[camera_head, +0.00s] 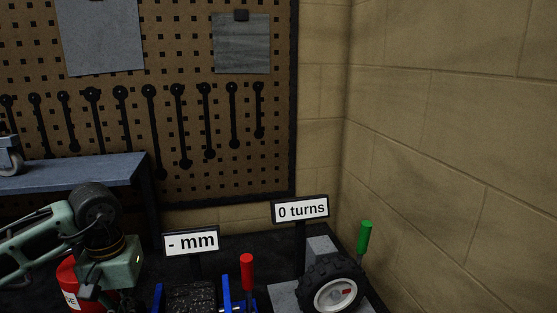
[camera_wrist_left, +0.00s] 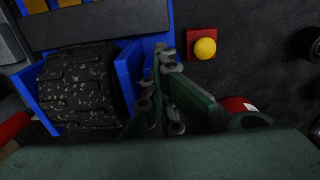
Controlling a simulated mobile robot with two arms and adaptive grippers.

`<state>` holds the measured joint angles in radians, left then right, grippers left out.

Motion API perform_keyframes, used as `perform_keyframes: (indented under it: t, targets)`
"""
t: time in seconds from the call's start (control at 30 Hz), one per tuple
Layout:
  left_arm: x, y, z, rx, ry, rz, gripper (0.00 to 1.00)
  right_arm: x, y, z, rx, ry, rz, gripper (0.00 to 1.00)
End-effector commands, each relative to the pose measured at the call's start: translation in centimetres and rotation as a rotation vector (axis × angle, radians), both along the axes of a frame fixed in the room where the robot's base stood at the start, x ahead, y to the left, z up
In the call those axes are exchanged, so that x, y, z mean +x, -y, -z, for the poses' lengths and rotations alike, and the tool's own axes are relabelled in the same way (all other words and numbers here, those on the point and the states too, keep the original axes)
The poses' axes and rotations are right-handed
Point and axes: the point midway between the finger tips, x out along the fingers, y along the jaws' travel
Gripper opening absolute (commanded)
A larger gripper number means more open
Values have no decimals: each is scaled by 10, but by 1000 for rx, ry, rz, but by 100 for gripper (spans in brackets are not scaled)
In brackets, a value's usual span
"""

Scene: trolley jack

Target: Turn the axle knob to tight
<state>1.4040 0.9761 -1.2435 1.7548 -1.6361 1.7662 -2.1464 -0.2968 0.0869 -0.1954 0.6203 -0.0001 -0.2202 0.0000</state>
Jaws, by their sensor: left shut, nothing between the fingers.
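A black-tyred wheel (camera_head: 335,282) with a white hub and a small red mark stands at the lower right of the head view. I cannot tell which part is the axle knob. A "0 turns" sign (camera_head: 300,210) stands behind the wheel. My left gripper (camera_wrist_left: 163,60) is shut and empty in the wrist view, beside a blue bracket (camera_wrist_left: 136,75) around a speckled black block (camera_wrist_left: 80,85). In the head view my left arm is at the lower left, well left of the wheel; its fingertips are not clear there. My right gripper is out of view.
A green handle (camera_head: 365,238) rises by the wheel, and a red handle (camera_head: 247,272) by the blue bracket. A "- mm" sign (camera_head: 191,242) stands between arm and wheel. A yellow button (camera_wrist_left: 205,48) is near my left fingers. A brick wall (camera_head: 450,150) bounds the right.

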Motion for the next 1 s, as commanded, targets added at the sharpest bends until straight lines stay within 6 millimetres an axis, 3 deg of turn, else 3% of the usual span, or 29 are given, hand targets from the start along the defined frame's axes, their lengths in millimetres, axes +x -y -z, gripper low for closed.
perform_keyframes:
  t: [0.03, 0.3, 1.0]
  targets:
    - [-4, 2, 9, 0, -22, 6, 0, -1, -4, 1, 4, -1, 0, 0]
    - [-2, 2, 10, 0, -24, 8, 0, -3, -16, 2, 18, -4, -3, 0]
    - [5, 0, 10, -1, -16, 6, 0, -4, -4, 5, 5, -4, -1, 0]
